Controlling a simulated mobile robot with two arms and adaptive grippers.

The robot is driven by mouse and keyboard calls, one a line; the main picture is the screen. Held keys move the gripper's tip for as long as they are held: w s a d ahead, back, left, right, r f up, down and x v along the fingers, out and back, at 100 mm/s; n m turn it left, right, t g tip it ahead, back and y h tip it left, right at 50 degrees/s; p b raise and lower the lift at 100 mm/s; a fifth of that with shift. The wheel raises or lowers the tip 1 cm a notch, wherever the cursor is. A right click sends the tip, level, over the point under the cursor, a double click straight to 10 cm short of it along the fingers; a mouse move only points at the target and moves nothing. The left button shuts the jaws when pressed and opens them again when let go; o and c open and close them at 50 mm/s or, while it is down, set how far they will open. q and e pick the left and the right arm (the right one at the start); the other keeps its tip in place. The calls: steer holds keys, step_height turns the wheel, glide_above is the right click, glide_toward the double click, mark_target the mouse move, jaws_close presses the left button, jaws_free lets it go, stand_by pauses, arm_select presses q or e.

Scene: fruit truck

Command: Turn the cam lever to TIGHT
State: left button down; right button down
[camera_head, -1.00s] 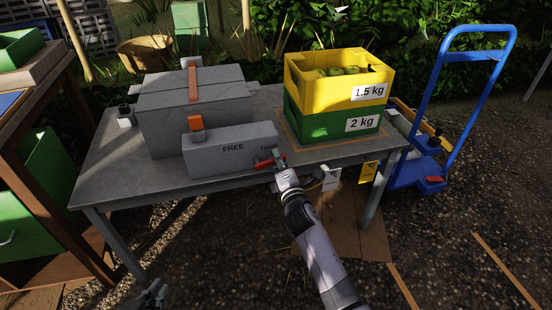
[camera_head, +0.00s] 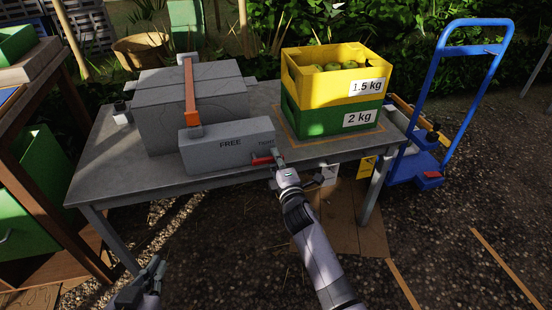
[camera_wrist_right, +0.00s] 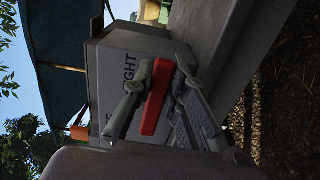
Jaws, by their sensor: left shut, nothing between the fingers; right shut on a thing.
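The cam lever (camera_head: 262,161) is a red bar on the front of a grey housing (camera_head: 200,159), at its right end just below the word TIGHT. FREE is printed further left. My right gripper (camera_head: 277,163) is at the lever. In the right wrist view the red lever (camera_wrist_right: 158,97) lies between its fingers, beside the TIGHT lettering, and the gripper is shut on it. An orange strap (camera_head: 190,90) runs over the grey box (camera_head: 225,100) down to the housing. My left gripper (camera_head: 154,268) is shut and empty, low in front of the table.
A yellow crate of green fruit (camera_head: 310,88) sits on a green crate (camera_head: 308,123) at the table's right. The grey table (camera_head: 100,175) is bare at its left front. A blue hand truck (camera_head: 443,120) stands to the right.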

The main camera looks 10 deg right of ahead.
steer(key=c, duration=1.6)
jaws_free()
steer(key=shift+o, duration=0.2)
steer(key=s, duration=1.2)
steer(key=shift+d, duration=0.2)
